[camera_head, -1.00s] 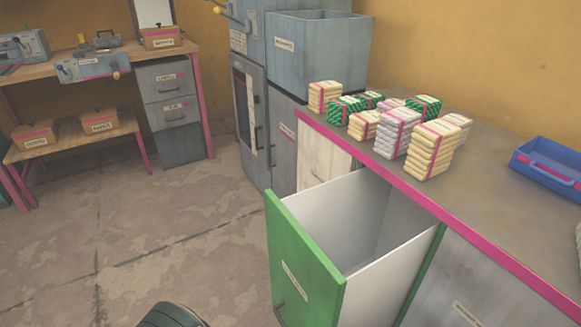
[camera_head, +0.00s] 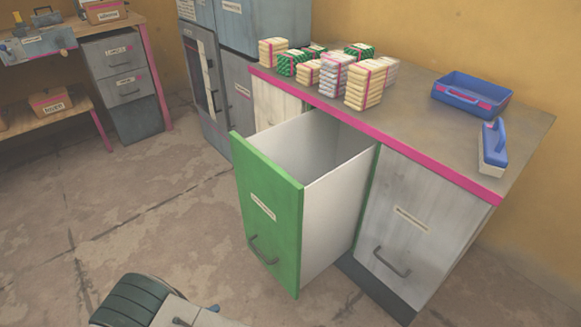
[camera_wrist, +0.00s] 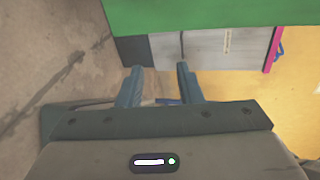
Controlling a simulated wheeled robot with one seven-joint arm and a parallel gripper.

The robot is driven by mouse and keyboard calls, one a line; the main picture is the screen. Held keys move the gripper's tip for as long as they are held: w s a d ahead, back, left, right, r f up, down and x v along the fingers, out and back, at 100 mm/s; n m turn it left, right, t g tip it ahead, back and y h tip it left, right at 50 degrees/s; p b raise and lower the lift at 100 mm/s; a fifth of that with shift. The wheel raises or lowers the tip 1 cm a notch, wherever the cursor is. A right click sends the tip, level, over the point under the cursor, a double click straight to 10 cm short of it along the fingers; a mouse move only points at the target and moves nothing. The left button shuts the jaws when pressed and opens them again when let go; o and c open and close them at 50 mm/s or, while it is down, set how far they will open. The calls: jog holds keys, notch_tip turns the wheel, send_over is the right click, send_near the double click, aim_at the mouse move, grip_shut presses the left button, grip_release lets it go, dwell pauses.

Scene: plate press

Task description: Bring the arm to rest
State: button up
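My gripper (camera_wrist: 160,88) shows in the wrist view with its two fingers apart and nothing between them. It is clear of the furniture, with the green drawer front (camera_wrist: 200,15) across the top of that view. In the head view, part of my arm (camera_head: 150,305) shows at the bottom edge, in front of the pulled-out green drawer (camera_head: 265,215). The fingertips do not show in the head view.
The open drawer juts out from the counter (camera_head: 440,140). Wrapped bundles (camera_head: 335,72), a blue tray (camera_head: 472,92) and a blue-handled brush (camera_head: 493,148) lie on the counter. A workbench (camera_head: 75,50) stands at the left. The floor (camera_head: 110,210) between is clear.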

jog(key=w+d+r+m+g+y+p, duration=0.1)
jog(key=w+d+r+m+g+p, duration=0.25)
jog(key=d+r+m, duration=0.55)
jog(key=w+d+r+m+g+y+p, duration=0.2)
jog(key=w+d+r+m+g+p, duration=0.15)
jog(key=r, duration=0.95)
jog(key=w+d+r+m+g+y+p, duration=0.1)
jog(key=w+d+r+m+g+p, duration=0.15)
jog(key=d+r+m+p, duration=0.6)
jog(key=s+d+r+m+t+y+p, duration=0.1)
jog(key=s+d+r+m+y+p, duration=0.1)
jog(key=d+r+m, duration=0.3)
jog(key=s+d+r+m+t+y+p, duration=0.1)
jog(key=s+d+r+m+y+p, duration=0.2)
jog(key=r+m, duration=0.6)
jog(key=s+d+r+m+t+y+p, duration=0.1)
jog(key=s+d+r+m+y+p, duration=0.2)
jog(key=d+r+m, duration=0.4)
notch_tip(320, 180, up, 6)
jog(key=s+p, duration=0.1)
jog(key=s, duration=0.1)
jog(key=shift+s+r+m, duration=0.15)
jog(key=shift+s+m, duration=0.15)
jog(key=shift+m, duration=0.1)
